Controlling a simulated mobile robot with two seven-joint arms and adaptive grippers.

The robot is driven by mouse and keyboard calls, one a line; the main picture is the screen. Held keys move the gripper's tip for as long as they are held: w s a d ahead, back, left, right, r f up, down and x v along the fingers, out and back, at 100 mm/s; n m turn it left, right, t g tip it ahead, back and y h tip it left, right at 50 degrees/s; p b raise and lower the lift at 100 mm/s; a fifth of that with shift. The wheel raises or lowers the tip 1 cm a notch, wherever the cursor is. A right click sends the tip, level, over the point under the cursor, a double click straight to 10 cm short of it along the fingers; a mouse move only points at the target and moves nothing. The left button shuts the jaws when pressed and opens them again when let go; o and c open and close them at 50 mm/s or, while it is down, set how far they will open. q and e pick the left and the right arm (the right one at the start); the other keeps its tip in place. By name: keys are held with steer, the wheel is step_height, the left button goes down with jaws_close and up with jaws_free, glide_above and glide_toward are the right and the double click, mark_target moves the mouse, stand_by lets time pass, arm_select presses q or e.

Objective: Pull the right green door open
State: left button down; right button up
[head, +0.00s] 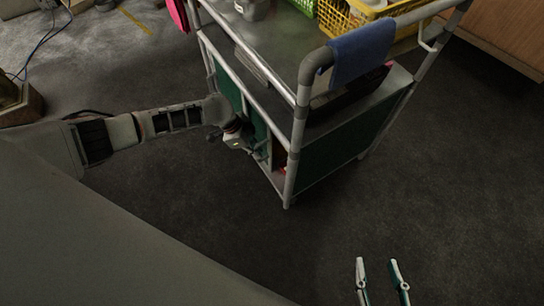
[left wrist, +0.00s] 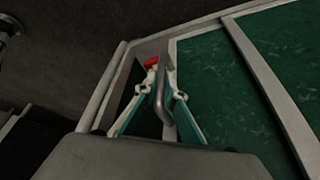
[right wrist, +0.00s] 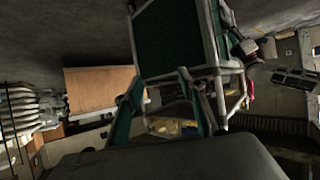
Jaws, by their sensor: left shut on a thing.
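The right green door (left wrist: 215,75) fills the middle right of the left wrist view, in a light grey frame. Its grey bar handle (left wrist: 161,92) stands between the fingers of my left gripper (left wrist: 161,88), which is shut on it. A dark gap shows between the door's edge and the cart's corner post, with a small red thing (left wrist: 152,62) there. In the head view my left gripper (head: 262,152) reaches the cart's left side from the left; the handle is too small to make out. My right gripper (head: 381,284) is open and empty over the floor.
The cart's tubular frame (head: 300,105) and corner post stand close to my left gripper. A blue cloth (head: 361,53) hangs on the top rail, and a yellow basket (head: 345,18) stands on top. The dark floor (head: 190,200) in front of the cart is clear.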

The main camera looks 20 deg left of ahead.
arm_select(q)
steer(key=w+a+b, duration=0.3)
steer(key=w+a, duration=0.2)
steer(key=a, duration=0.3)
steer(key=shift+a, duration=0.2)
arm_select(e)
steer(key=a+m, duration=0.1)
steer(key=a+r+m+y, duration=0.1)
steer(key=a, duration=0.1)
steer(key=shift+w+a, duration=0.1)
steer(key=shift+a, duration=0.05)
arm_select(q)
steer(key=shift+f, duration=0.1)
steer(key=c, duration=2.1)
jaws_free()
steer(key=shift+c, duration=0.2)
arm_select(e)
steer(key=shift+f, duration=0.1)
arm_select(q)
steer(key=v, duration=1.2)
